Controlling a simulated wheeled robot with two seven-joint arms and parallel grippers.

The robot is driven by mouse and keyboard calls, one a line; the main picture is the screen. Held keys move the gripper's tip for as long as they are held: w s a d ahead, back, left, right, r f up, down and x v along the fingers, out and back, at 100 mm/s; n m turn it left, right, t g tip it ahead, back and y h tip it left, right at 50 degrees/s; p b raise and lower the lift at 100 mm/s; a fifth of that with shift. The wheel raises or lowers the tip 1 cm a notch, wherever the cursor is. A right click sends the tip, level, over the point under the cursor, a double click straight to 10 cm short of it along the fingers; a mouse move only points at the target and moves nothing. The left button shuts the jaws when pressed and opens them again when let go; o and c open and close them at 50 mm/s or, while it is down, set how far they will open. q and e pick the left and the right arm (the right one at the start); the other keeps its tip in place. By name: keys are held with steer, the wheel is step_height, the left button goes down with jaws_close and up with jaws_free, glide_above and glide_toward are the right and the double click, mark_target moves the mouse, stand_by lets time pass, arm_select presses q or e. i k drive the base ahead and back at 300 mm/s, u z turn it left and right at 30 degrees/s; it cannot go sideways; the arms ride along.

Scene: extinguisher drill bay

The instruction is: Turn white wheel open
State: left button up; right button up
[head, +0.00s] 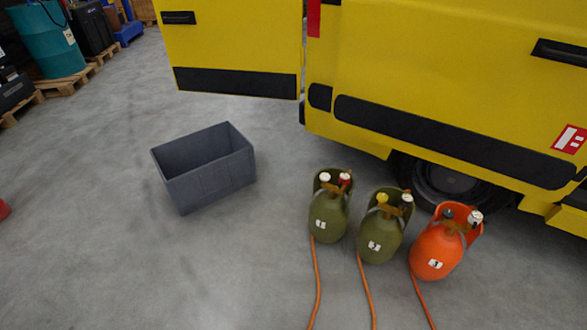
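Three gas cylinders stand upright on the floor beside the yellow van. The left green cylinder (327,222) has a white knob (325,177) and a red knob (345,178) on top. The middle green cylinder (380,240) has a yellow knob (382,197) and a white knob (407,198). The orange cylinder (436,251) has a dark knob (447,214) and a white knob (476,217). I cannot tell which white piece is the wheel, or whether any is open. Neither of my grippers is in view.
Orange hoses (317,280) run from the cylinders toward the bottom edge. An empty grey crate (212,185) stands on the left. The yellow van (430,60) closes off the back, its door (232,45) swung out. Floor in front of the crate is clear.

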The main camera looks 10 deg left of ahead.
mark_target(324, 177)
steer(key=i, duration=0.9)
steer(key=z, duration=0.75)
